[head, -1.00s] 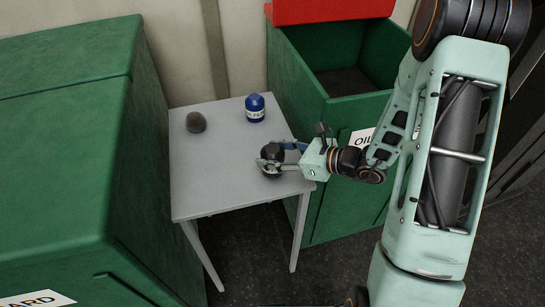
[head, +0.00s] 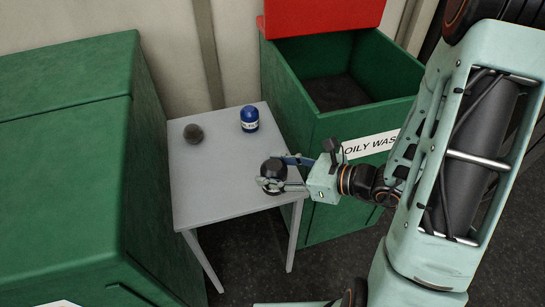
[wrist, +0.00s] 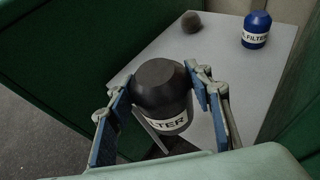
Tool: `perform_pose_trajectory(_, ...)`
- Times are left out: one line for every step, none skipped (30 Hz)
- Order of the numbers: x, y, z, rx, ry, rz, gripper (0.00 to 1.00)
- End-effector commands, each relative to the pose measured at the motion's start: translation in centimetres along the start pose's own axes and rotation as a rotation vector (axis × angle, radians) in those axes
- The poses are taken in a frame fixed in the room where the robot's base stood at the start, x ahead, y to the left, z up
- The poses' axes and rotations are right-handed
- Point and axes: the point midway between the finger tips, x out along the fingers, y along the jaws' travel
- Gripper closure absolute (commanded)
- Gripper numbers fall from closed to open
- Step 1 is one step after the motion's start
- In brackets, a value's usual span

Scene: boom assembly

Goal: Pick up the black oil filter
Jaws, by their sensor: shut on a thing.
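The black oil filter (head: 273,172) is a dark cylinder with a white label reading "LTER" in the wrist view (wrist: 162,97). My gripper (head: 278,176) is shut on it, with one blue-padded finger on each side of its body. In the wrist view, my gripper (wrist: 160,108) has the filter upright between its fingers. The filter is over the front right part of the grey table (head: 215,195); it looks raised, but the gap beneath it is hard to judge.
A blue filter (head: 249,119) and a dark grey round lump (head: 193,134) stand at the table's back. An open green bin (head: 350,130) labelled "OILY WAS", with a red lid (head: 320,14), is behind right. A closed green bin (head: 60,160) stands left.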

Motion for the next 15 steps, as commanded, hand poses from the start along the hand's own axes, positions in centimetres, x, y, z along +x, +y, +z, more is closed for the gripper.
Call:
perform_pose_trajectory(-0.6, 0.3, 0.9, 0.008, 0.0, 0.0, 0.86)
perform_pose_trajectory(-0.8, 0.5, 0.9, 0.008, 0.001, 0.0, 0.86)
perform_pose_trajectory(-0.9, 0.6, 0.9, 0.007, 0.001, 0.0, 0.86)
perform_pose_trajectory(-1.0, 0.7, 1.0, 0.008, 0.001, 0.001, 0.86)
perform_pose_trajectory(-1.1, 0.8, 1.0, 0.007, 0.001, 0.001, 0.86)
perform_pose_trajectory(-1.3, 0.9, 1.0, 0.007, 0.0, 0.001, 0.86)
perform_pose_trajectory(-1.4, 1.0, 1.1, 0.007, 0.0, 0.001, 0.86)
perform_pose_trajectory(-1.5, 1.1, 1.1, 0.007, 0.0, 0.001, 0.86)
perform_pose_trajectory(-1.6, 1.2, 1.1, 0.007, 0.0, 0.0, 0.86)
perform_pose_trajectory(-1.7, 1.4, 1.1, 0.006, 0.0, 0.001, 0.86)
perform_pose_trajectory(-1.9, 1.5, 1.1, 0.007, 0.0, 0.0, 0.86)
perform_pose_trajectory(-2.0, 1.6, 1.1, 0.006, 0.0, 0.001, 0.86)
perform_pose_trajectory(-2.1, 1.8, 1.1, 0.006, 0.0, 0.001, 0.86)
perform_pose_trajectory(-2.1, 1.9, 1.1, 0.005, 0.001, 0.0, 0.86)
perform_pose_trajectory(-2.3, 2.1, 1.1, 0.005, 0.001, 0.0, 0.86)
